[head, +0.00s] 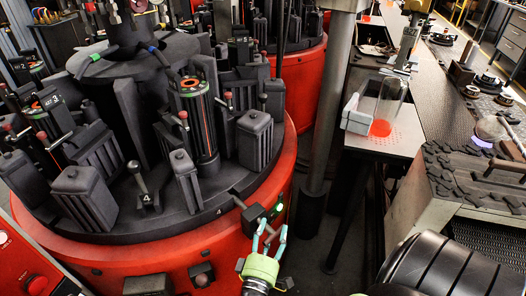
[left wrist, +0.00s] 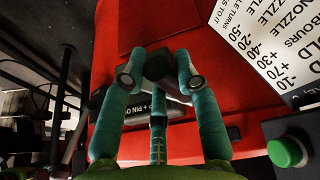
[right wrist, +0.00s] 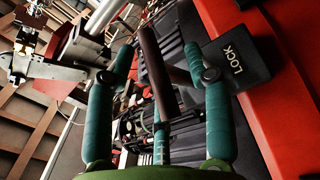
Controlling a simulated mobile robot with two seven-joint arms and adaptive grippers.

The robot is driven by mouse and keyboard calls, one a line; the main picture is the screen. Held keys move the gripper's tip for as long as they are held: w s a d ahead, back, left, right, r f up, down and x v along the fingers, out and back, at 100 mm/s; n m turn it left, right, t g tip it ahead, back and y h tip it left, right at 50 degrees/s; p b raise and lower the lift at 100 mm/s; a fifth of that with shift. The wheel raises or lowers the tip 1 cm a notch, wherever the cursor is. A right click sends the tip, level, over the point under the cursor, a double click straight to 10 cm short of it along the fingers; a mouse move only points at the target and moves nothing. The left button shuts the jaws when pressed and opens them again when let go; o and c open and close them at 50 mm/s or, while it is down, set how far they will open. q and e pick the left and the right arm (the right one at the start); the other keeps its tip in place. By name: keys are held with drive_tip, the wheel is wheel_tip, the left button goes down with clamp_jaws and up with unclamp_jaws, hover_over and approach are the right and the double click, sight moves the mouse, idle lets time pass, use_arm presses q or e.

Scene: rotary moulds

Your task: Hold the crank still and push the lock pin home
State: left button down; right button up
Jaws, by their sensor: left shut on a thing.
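The black lock block (head: 254,216) sits on the red rim of the mould table in the head view. It is marked LOCK in the right wrist view (right wrist: 237,62). A dark rod, seemingly the lock pin (right wrist: 153,68), stands beside the block. My right gripper (head: 268,228) is at the block, its fingers (right wrist: 157,62) apart on either side of the rod; I cannot tell whether they touch it. My left gripper (left wrist: 157,75) is shut on a dark knob, seemingly the crank handle (left wrist: 159,64), in front of a red panel. It is out of the head view. The crank's arm is mostly hidden.
A green light (head: 279,208) glows beside the block. A white placard (left wrist: 270,45) and green button (left wrist: 286,152) are near my left gripper. A grey post (head: 322,110) stands right of the table, with a side table (head: 395,140) beyond. Black moulds crowd the turntable.

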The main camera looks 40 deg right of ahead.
use_arm(q)
drive_tip(key=shift+s, duration=0.1)
use_arm(e)
drive_tip(key=shift+s, duration=0.1)
drive_tip(key=v, duration=1.2)
use_arm(q)
drive_tip(key=shift+f, duration=0.1)
use_arm(e)
drive_tip(key=shift+r, duration=0.1)
use_arm(q)
drive_tip(key=c, duration=0.8)
unclamp_jaws()
drive_tip(key=shift+c, duration=0.2)
drive_tip(key=shift+a+r, duration=0.15)
drive_tip(key=shift+r, duration=0.45)
drive_tip(key=v, duration=1.1)
